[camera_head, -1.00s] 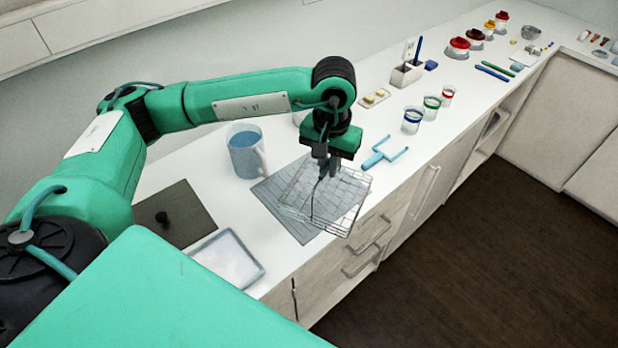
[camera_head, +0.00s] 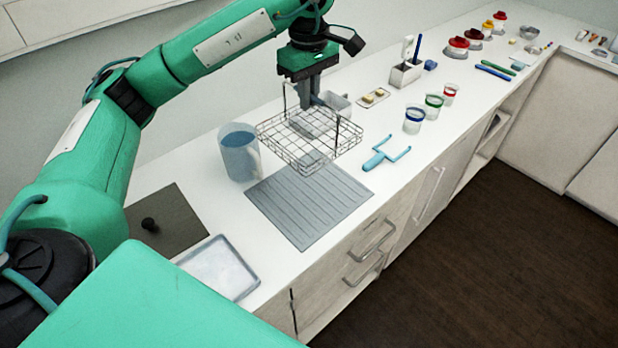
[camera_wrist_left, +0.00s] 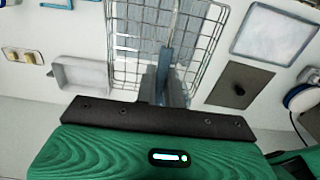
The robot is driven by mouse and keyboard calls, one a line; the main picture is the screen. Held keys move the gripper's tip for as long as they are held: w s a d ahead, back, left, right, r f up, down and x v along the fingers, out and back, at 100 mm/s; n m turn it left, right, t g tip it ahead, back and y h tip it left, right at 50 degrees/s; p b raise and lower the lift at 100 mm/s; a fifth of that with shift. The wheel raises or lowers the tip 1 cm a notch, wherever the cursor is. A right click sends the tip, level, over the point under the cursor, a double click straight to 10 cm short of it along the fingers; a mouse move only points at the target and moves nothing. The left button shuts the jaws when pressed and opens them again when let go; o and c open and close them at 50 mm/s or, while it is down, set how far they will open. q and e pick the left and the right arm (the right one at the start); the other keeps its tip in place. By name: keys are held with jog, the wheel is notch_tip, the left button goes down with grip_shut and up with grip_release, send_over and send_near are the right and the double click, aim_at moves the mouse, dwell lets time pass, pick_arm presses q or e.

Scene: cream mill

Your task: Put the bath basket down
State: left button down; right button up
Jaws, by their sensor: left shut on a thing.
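The bath basket (camera_head: 322,160) is a shallow wire basket with a tall handle. It hangs in the air above the far part of the grey ribbed mat (camera_head: 310,208). My left gripper (camera_head: 308,104) is shut on the basket's handle, with its fingers pointing down. In the left wrist view the basket's wires (camera_wrist_left: 208,45) spread below the fingers (camera_wrist_left: 166,80), with the mat behind them. My right gripper is not in view.
A blue-filled jug (camera_head: 238,152) stands left of the basket, and a white container (camera_head: 337,104) is behind it. The mat's top is bare.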

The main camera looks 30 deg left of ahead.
aim_at(308, 138)
pick_arm(q)
notch_tip(308, 138, down, 14)
jog(key=p, duration=0.3)
jog(key=shift+p, duration=0.3)
jog(key=shift+f+p, duration=0.4)
jog(key=shift+f, duration=2.05)
jog(key=c, duration=1.5)
grip_release()
jog(key=shift+r, duration=0.1)
